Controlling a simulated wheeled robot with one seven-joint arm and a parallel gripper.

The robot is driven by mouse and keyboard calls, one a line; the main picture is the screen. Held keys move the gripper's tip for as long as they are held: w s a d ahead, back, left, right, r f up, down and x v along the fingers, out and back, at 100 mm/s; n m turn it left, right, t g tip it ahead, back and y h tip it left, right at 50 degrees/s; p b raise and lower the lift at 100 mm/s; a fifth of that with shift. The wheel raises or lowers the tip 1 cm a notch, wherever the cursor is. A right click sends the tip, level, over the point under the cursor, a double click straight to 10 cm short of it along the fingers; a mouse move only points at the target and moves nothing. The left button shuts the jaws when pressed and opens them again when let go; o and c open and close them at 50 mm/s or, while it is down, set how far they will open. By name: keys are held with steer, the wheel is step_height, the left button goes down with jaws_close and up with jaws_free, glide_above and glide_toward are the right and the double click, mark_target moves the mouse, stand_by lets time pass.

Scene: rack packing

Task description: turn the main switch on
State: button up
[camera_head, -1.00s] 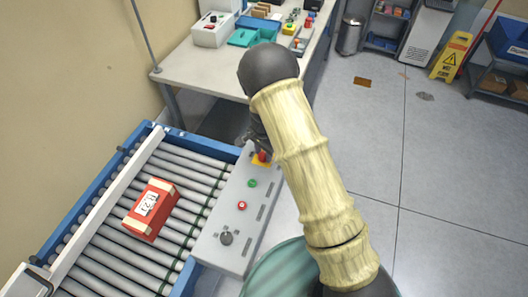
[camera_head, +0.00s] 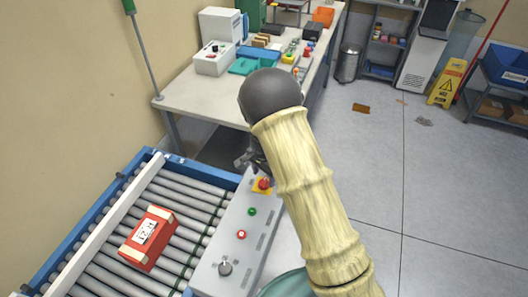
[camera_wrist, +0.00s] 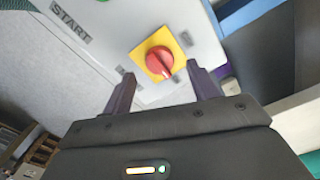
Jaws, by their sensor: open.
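The main switch, a red rotary knob on a square yellow plate (camera_head: 264,184), sits at the far end of the grey control panel (camera_head: 245,225). In the wrist view the red knob (camera_wrist: 160,60) is just beyond and between my fingertips, with its raised grip tilted. My gripper (camera_wrist: 160,77) is open, with nothing between its fingers; I cannot tell whether either finger touches the knob. In the head view my gripper (camera_head: 250,160) is small, dark and partly hidden behind my arm, just past the switch.
A roller conveyor (camera_head: 185,240) with a red box (camera_head: 149,240) lies to the left. A cluttered table (camera_head: 190,95) stands behind. Open floor is at the right.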

mark_target(264, 181)
step_height(264, 181, up, 14)
steer(key=b, duration=0.1)
steer(key=shift+r, duration=0.2)
stand_by(0.4)
steer(key=s+d+r+n+t, duration=0.2)
steer(key=s+d+n, duration=0.6)
steer(key=s+d, duration=0.8)
steer(key=s, duration=0.3)
steer(key=shift+n+t, duration=0.3)
steer(key=shift+s+a, duration=0.1)
steer(key=shift+s, duration=0.05)
steer(key=shift+c, duration=0.5)
stand_by(0.4)
